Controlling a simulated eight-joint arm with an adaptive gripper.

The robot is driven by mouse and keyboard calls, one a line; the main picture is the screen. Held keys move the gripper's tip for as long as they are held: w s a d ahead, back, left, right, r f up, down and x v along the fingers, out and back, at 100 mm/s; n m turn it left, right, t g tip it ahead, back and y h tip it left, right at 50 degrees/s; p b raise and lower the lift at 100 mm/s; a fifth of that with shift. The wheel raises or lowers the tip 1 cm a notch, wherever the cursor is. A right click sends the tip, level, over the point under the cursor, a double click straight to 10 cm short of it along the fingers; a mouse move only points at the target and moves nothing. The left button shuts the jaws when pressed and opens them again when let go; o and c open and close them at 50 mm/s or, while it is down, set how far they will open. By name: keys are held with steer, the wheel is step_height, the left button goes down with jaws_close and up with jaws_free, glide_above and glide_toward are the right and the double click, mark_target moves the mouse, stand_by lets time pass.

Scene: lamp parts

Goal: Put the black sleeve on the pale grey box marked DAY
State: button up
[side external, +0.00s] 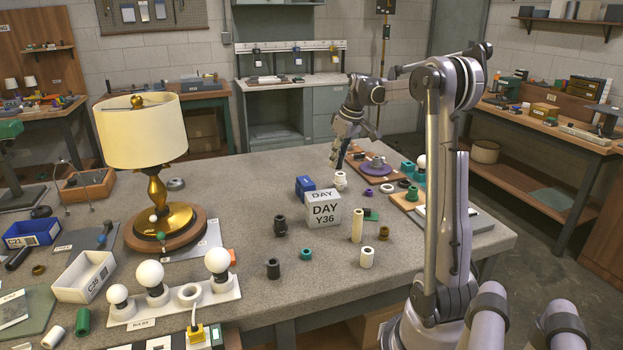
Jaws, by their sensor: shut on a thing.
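The pale grey box (323,213) marked DAY, with Y36 below, stands upright near the middle of the table. Nothing sits on its top. My gripper (340,165) points down above the table, behind and slightly right of the box. It is shut on a small dark thing between its fingertips; I cannot tell its exact shape. A white sleeve (340,182) stands just below the fingertips; I cannot tell if they touch. One black sleeve (280,226) stands left of the box, and another dark sleeve (273,268) stands nearer the front edge.
A blue box (304,186) is close behind the grey box. Cream sleeves (357,226) and small coloured rings stand to its right. A purple disc (376,167) lies on a wooden board by my gripper. A lamp (146,150) and a bulb rack (172,302) occupy the left.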

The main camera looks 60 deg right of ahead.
steer(key=s+r, duration=0.3)
steer(key=s, duration=0.5)
glide_above(320, 194)
steer(key=f, duration=0.4)
steer(key=s+f, duration=0.1)
steer(key=f, duration=0.2)
steer(key=shift+f, duration=1.95)
steer(key=shift+f, duration=0.15)
steer(key=o, duration=0.9)
